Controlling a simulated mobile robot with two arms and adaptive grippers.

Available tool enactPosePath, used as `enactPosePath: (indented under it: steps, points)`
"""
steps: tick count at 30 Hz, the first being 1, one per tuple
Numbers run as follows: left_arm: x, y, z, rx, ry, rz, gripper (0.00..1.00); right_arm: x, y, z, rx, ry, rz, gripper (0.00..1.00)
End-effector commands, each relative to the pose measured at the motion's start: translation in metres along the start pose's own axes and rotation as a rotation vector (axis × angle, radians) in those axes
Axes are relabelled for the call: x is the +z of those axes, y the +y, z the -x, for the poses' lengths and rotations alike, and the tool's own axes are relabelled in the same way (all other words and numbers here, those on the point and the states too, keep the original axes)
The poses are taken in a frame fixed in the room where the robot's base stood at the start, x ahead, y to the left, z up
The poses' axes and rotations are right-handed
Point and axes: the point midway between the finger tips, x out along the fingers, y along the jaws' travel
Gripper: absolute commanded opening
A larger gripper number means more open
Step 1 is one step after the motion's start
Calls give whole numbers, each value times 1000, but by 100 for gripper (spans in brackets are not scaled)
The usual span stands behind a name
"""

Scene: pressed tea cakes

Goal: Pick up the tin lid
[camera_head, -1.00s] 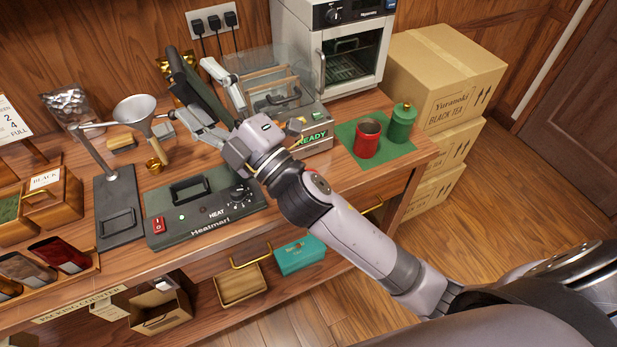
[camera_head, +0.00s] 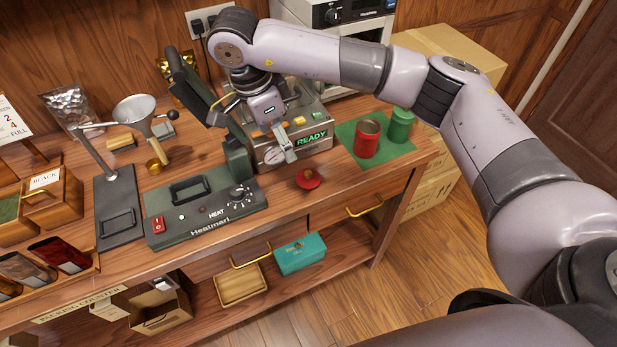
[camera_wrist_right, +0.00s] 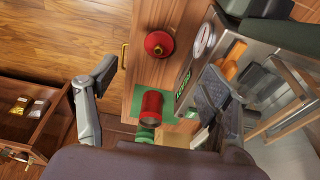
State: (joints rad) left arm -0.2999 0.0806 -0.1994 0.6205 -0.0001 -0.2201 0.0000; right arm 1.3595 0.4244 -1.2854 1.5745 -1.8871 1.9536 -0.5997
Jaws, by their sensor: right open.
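The red tin lid (camera_head: 308,179), with a small knob on top, lies on the wooden counter in front of the sealing machine. It also shows in the right wrist view (camera_wrist_right: 158,45). The open red tin (camera_head: 367,140) stands behind and right of it on a green mat (camera_head: 349,130); the tin also shows in the wrist view (camera_wrist_right: 152,107). My right gripper (camera_head: 283,148) is open and empty, above the counter, behind and a little left of the lid. In the wrist view its fingers (camera_wrist_right: 155,78) are spread wide, and the lid lies between and beyond them. My left gripper is not in view.
A machine with a green READY display (camera_head: 312,137) stands close behind the lid. The dark heat sealer (camera_head: 205,215) is to its left. A green tin (camera_head: 400,125) stands beside the red one. The counter's front edge is just before the lid, with bare wood around it.

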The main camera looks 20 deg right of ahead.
Motion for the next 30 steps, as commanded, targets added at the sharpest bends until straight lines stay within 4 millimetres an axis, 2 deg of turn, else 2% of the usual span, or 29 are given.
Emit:
enactPosePath:
  steps: [1,4,8,19,24,30]
  points:
    - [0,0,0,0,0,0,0,-12,-3,4,-3,44,-11,73]
    - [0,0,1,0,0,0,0,-23,-4,1,0,82,-20,73]
    - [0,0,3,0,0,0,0,-24,-2,-18,5,82,-20,73]
    - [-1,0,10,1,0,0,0,-29,-2,-90,6,80,-21,73]
    - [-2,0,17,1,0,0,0,-31,-3,-110,1,79,-20,73]
    - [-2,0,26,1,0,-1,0,-31,-2,-123,3,79,-20,73]
